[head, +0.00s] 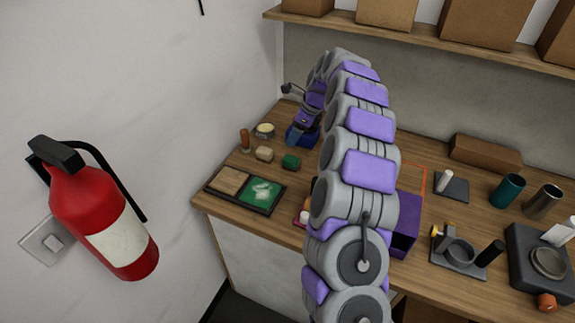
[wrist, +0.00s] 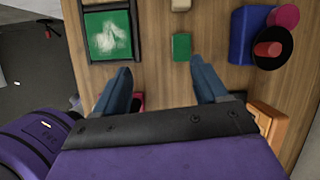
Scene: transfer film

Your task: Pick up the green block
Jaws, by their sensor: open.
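The green block (head: 290,161) lies on the wooden worktop, beside a beige block (head: 264,154) and behind the dark tray. In the wrist view the green block (wrist: 182,47) is just beyond my fingertips, closer to the right finger. My gripper (wrist: 160,68) is open and empty, with its two blue fingers spread apart and bare worktop between them. The block is not between the fingers. In the head view my arm's large links hide part of the worktop, and I cannot clearly make out the gripper's fingertips.
A dark tray (head: 268,208) with a green, white-marked panel is at the front left; it also shows left of my fingers (wrist: 139,50). A blue container (wrist: 245,32) stands right of the block. A red fire extinguisher (head: 90,190) hangs on the left wall.

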